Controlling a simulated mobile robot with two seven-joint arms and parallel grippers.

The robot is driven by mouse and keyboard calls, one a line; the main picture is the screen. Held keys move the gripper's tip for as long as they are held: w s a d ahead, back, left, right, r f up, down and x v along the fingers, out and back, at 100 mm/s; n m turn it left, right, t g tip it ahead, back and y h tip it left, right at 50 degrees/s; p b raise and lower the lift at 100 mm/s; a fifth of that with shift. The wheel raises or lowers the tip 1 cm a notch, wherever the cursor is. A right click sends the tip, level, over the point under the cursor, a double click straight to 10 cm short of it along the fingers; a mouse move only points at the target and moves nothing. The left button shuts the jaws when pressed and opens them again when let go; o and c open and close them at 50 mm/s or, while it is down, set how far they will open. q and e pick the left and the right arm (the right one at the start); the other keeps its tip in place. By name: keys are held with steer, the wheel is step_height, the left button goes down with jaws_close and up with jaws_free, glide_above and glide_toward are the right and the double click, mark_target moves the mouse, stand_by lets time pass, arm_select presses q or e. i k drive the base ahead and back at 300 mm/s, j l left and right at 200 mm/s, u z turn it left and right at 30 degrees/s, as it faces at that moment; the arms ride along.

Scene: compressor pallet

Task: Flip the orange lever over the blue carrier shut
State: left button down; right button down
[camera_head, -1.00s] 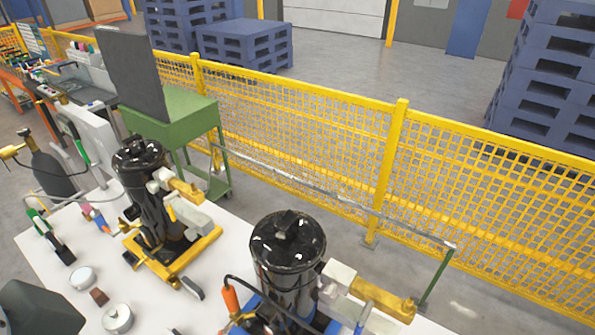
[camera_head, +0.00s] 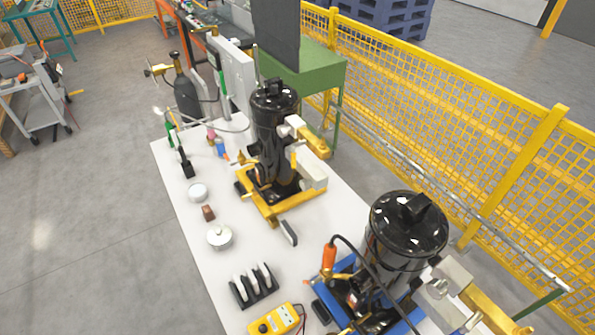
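The orange lever (camera_head: 329,257) stands roughly upright at the left side of the blue carrier (camera_head: 345,267), near the bottom of the head view. A black shiny compressor (camera_head: 407,225) stands in the blue carrier and hides much of it. A dark cable arches over the lever and runs down in front of the compressor. The lower edge of the picture cuts off the front of the carrier. Neither of my grippers is in view.
A second compressor (camera_head: 273,120) stands in a yellow carrier (camera_head: 268,208) farther back on the white table (camera_head: 190,255). A yellow meter (camera_head: 275,322), a black rack (camera_head: 253,287) and round tins (camera_head: 219,236) lie to the left. A yellow mesh fence (camera_head: 430,95) runs behind.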

mark_target(316, 280)
steer(key=j+z, duration=0.3)
steer(key=j, duration=0.15)
steer(key=k+z, duration=0.25)
steer(key=k+l+z, duration=0.25)
steer(key=k, duration=0.15)
